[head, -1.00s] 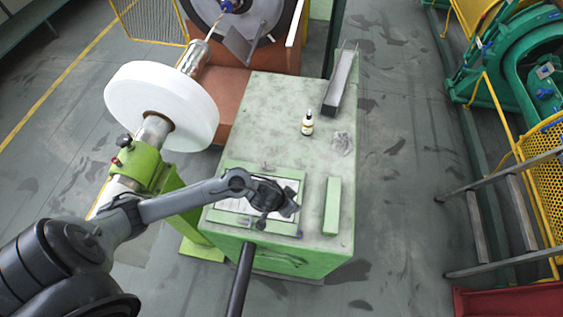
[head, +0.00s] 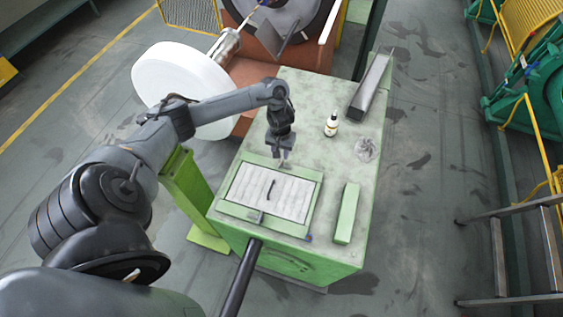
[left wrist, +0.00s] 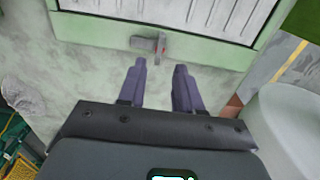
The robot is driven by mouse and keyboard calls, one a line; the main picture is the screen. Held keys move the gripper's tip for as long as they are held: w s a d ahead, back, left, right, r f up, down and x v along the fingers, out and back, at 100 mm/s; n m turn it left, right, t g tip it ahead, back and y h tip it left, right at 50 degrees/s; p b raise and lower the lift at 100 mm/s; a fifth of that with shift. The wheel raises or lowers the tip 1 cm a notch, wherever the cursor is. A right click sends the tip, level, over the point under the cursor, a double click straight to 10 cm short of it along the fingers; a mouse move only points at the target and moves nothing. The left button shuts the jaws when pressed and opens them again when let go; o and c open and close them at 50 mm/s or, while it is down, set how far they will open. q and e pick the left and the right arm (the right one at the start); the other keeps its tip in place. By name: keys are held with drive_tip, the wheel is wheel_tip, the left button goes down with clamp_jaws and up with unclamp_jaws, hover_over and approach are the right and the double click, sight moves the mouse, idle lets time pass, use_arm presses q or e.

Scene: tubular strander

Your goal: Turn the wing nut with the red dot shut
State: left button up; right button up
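A green-framed panel (head: 233,212) with a pale slatted face lies on the green table. In the left wrist view, a small wing nut (left wrist: 145,44) sits on the panel frame's edge (left wrist: 100,31), with a reddish part at its right end. My left gripper (head: 284,163) is over the far edge of the panel, pointing down. In the left wrist view its two fingers (left wrist: 160,68) are apart with nothing between them, just short of the wing nut. In the head view the gripper hides or crowds that nut. My right gripper is not in view.
A dropper bottle (head: 331,125), a crumpled clear item (head: 366,149) and a long grey channel (head: 370,86) stand on the table beyond the panel. A green bar (head: 347,213) lies to its right. A large white reel (head: 183,88) stands left of the table.

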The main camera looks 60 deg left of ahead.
sight(281, 161)
use_arm(q)
drive_tip(key=shift+f+b, duration=0.35)
drive_tip(key=shift+f, duration=2.7)
clamp_jaws()
